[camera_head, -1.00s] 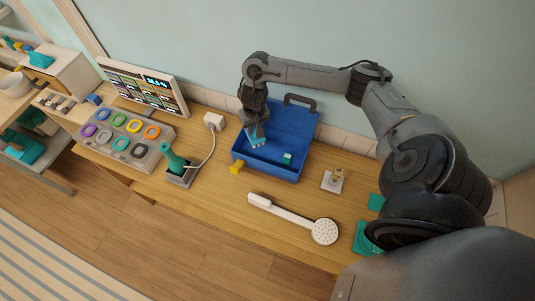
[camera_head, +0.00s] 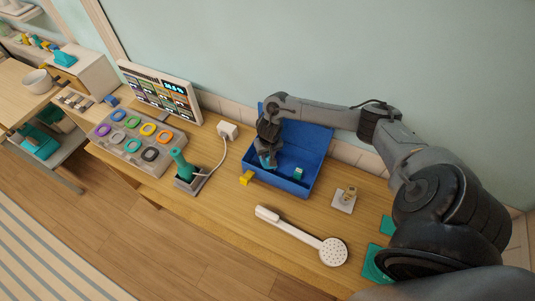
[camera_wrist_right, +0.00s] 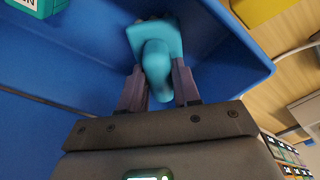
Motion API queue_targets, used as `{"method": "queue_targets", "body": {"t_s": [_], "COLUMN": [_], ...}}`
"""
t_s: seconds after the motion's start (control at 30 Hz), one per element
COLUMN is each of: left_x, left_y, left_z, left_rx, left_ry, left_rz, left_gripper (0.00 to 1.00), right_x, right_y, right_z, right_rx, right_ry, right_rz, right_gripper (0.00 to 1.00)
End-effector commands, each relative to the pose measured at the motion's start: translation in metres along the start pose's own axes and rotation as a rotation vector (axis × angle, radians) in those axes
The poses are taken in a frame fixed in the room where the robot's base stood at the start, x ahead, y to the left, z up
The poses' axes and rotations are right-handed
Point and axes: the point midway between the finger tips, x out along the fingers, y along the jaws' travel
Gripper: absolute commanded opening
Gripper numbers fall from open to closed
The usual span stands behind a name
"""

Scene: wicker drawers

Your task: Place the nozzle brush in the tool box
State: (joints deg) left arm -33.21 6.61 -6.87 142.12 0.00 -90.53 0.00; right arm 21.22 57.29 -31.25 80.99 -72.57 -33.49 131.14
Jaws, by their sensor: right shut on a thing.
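The open blue tool box (camera_head: 312,150) stands on the wooden bench near the wall, its lid raised at the back. My right gripper (camera_head: 266,160) reaches into its left part, pointing down. It is shut on a teal piece, apparently the nozzle brush (camera_wrist_right: 155,70), which shows between the fingers in the right wrist view (camera_wrist_right: 160,88). The brush is over the box's blue interior, near a side wall; whether it touches the floor I cannot tell. A small teal box (camera_head: 298,173) lies inside the tool box to the right. My left gripper is not in view.
A yellow block (camera_head: 246,178) sits at the tool box's front left corner. A white shower head (camera_head: 333,251) lies in front. A teal-handled tool (camera_head: 182,165) stands in a holder to the left, its cord running to a white plug (camera_head: 228,131). A small metal fitting (camera_head: 346,199) is at right.

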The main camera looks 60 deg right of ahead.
Motion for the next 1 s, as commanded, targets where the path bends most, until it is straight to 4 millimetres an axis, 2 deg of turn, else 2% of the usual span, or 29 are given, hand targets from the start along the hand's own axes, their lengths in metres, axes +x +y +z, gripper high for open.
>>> {"method": "queue_targets", "body": {"t_s": [0.27,0.3,0.47,0.83,1.0], "left_x": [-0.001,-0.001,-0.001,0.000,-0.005], "left_y": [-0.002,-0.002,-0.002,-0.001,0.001], "left_z": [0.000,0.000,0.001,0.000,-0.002], "left_rx": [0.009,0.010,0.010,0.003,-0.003], "left_ry": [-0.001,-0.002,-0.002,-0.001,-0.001], "left_rz": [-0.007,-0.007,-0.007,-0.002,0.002], "left_gripper": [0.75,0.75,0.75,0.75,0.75], "right_x": [0.001,0.002,0.002,-0.002,-0.021], "right_y": [0.000,0.000,0.000,0.000,-0.001], "right_z": [0.000,0.000,0.000,-0.001,-0.001], "right_rx": [0.000,0.000,0.000,0.000,-0.001], "right_ry": [0.000,0.000,0.000,0.002,0.003], "right_rz": [0.000,0.000,0.000,-0.001,-0.002], "right_gripper": [0.00,0.33,0.57,0.57,0.57]}}
